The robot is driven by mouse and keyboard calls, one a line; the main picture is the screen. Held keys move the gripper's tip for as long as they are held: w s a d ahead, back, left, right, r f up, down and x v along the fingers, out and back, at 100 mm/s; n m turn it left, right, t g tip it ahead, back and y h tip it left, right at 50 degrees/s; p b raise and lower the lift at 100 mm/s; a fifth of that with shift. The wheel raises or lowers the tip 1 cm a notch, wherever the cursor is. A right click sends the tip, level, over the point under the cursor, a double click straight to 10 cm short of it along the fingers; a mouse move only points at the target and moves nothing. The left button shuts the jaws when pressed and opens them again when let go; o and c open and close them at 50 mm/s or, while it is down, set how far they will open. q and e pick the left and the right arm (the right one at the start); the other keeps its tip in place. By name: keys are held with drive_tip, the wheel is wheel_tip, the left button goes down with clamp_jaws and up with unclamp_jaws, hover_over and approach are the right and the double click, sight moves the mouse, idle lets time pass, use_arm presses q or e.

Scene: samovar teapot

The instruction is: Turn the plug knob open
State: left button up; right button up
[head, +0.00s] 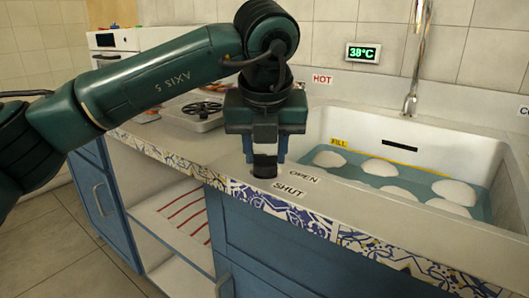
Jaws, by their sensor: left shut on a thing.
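The plug knob (265,168) stands on the counter's front strip beside the sink, dark with a pale band above it. My left gripper (265,156) points straight down from above and is shut on the knob, with a blue finger on each side. The fingers hide part of the knob, and I cannot tell which way it is turned. An OPEN label (304,176) and a SHUT label (289,191) lie just right of the knob. The sink (480,140) holds bluish water with several white domed things in it. My right gripper is not in view.
A tap (411,102) rises behind the sink, and a small display (363,53) on the wall reads 38°C. A FILL label (339,142) sits on a yellow line in the sink. Blue cabinets (300,250) are below the patterned edge.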

use_arm(q)
drive_tip(key=shift+n+y, duration=0.3)
drive_tip(key=shift+n, duration=0.5)
drive_tip(key=o, duration=1)
drive_tip(key=p+v, duration=0.3)
drive_tip(key=v, duration=1)
drive_tip(key=shift+d+r, duration=0.1)
drive_tip(key=shift+r, duration=0.05)
